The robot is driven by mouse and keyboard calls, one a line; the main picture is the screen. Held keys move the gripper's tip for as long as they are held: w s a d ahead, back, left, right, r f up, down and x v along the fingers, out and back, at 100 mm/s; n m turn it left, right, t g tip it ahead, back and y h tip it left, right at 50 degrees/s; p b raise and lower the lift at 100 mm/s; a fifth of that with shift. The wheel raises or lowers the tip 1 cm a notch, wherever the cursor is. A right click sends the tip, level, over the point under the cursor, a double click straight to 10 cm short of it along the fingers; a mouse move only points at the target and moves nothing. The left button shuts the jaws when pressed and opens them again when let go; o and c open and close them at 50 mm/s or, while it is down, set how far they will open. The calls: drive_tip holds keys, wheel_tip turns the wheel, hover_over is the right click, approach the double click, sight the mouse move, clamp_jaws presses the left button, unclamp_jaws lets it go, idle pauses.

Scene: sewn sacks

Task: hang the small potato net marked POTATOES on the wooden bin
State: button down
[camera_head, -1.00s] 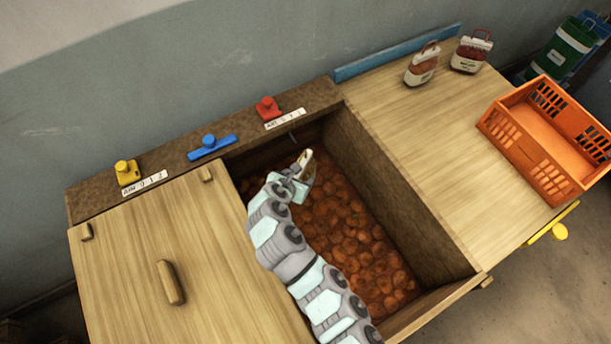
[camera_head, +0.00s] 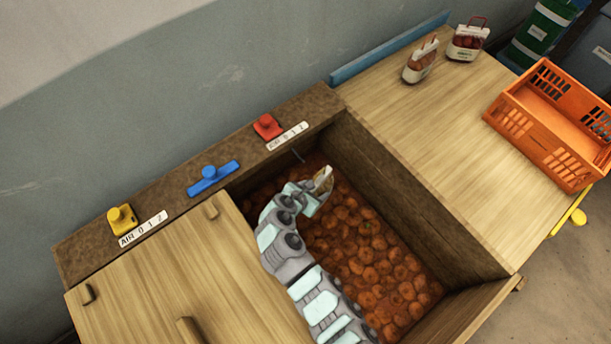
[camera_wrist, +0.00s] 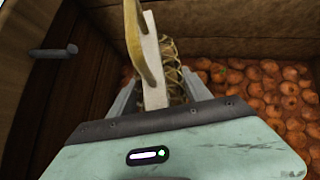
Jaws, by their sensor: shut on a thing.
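My gripper (camera_head: 314,190) is shut on a small net (camera_head: 325,178) inside the wooden bin (camera_head: 420,208), above the potatoes. In the wrist view the net (camera_wrist: 171,62) shows brown mesh, a white band and a yellowish handle strip (camera_wrist: 146,42) standing up between the fingers (camera_wrist: 160,92). No lettering is readable on it. A grey metal peg (camera_wrist: 52,51) sticks out of the bin's wall at the left of the wrist view. The peg (camera_head: 298,156) also shows near the bin's back wall in the head view. The net is apart from the peg.
Loose round potatoes (camera_head: 375,260) fill the bin's floor. A wooden lid (camera_head: 165,285) covers the left side. Red, blue and yellow knobs sit on the back ledge.

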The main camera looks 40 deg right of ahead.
drive_tip(key=shift+w+f+b, duration=0.2)
drive_tip(key=shift+b, duration=0.2)
drive_tip(key=w+d+f+b, duration=0.1)
drive_tip(key=w+b, duration=0.5)
drive_tip(key=w, duration=0.3)
drive_tip(key=shift+d+f, duration=0.2)
drive_tip(key=shift+f, duration=0.1)
idle(0.8)
drive_tip(key=shift+f, duration=0.2)
idle(0.6)
drive_tip(key=shift+w+a+p, duration=0.1)
drive_tip(key=shift+a+p, duration=0.05)
drive_tip(key=shift+p, duration=0.25)
idle(0.5)
drive_tip(key=shift+f, duration=0.1)
drive_tip(key=shift+c, duration=2)
unclamp_jaws()
